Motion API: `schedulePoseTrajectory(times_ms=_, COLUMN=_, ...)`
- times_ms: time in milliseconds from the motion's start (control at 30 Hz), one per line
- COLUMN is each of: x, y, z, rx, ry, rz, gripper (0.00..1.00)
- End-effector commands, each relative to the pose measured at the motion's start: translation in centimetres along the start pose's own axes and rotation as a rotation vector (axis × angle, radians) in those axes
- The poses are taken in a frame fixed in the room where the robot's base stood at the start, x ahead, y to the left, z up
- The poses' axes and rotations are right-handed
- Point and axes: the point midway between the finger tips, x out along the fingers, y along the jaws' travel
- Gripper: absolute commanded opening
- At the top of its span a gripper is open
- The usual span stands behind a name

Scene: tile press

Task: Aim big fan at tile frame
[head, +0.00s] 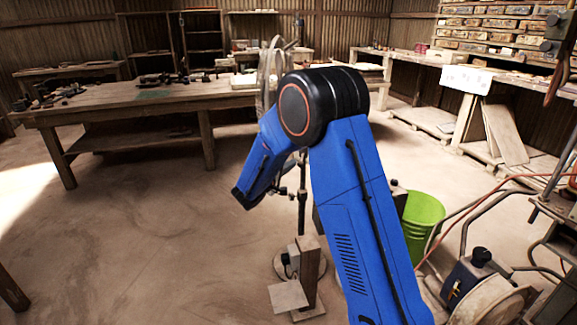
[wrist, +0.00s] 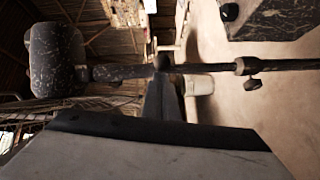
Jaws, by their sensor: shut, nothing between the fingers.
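The big fan's round wire cage (head: 268,75) shows edge-on in the head view, partly hidden behind my arm. Its dark stand pole (head: 302,195) drops to a round base on the floor. In the wrist view, which is turned sideways, the fan's speckled dark motor housing (wrist: 57,60) is at upper left and its pole (wrist: 210,67) runs across with knobs on it. My gripper (wrist: 164,82) is shut and empty, its dark tips close to the pole joint; I cannot tell whether they touch. I cannot identify the tile frame.
A wooden post with a grey box (head: 293,260) and a square plate (head: 288,296) stand in front of the fan. A green bucket (head: 422,220) and a machine with hoses (head: 480,280) are at right. A workbench (head: 130,97) is at the back.

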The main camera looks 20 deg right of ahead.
Motion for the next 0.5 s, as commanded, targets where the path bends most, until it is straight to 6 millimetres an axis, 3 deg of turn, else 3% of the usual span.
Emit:
schedulePoseTrajectory(times_ms=333, x=0.8, y=0.5, z=2.9, rx=-0.011, ry=0.179, rz=-0.036, gripper=0.00)
schedulePoseTrajectory(times_ms=500, x=1.2, y=0.8, z=4.0, rx=-0.009, ry=0.181, rz=-0.036, gripper=0.00)
